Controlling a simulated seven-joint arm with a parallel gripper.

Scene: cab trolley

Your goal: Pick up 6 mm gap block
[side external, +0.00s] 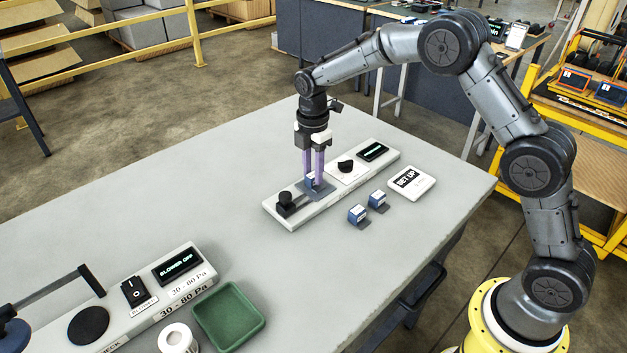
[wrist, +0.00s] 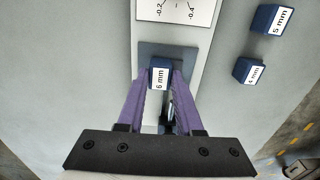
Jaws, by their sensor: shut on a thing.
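The 6 mm gap block (wrist: 160,77) is a small blue block with a white label reading "6 mm". It sits between the two purple fingers of my gripper (wrist: 160,90), which is shut on it. In the side view my gripper (side external: 315,180) points down at the dark square plate (side external: 323,192) on the long light fixture (side external: 290,217). The block is mostly hidden there by the fingers. I cannot tell whether it touches the plate. The 5 mm block (wrist: 267,19) and 4 mm block (wrist: 250,71) stand to the right in the wrist view.
The two other blue blocks (side external: 358,214) stand on the grey table (side external: 230,200) in front of the fixture. A green tray (side external: 229,316) and blower panel (side external: 150,300) are at the front left. The table's middle is clear.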

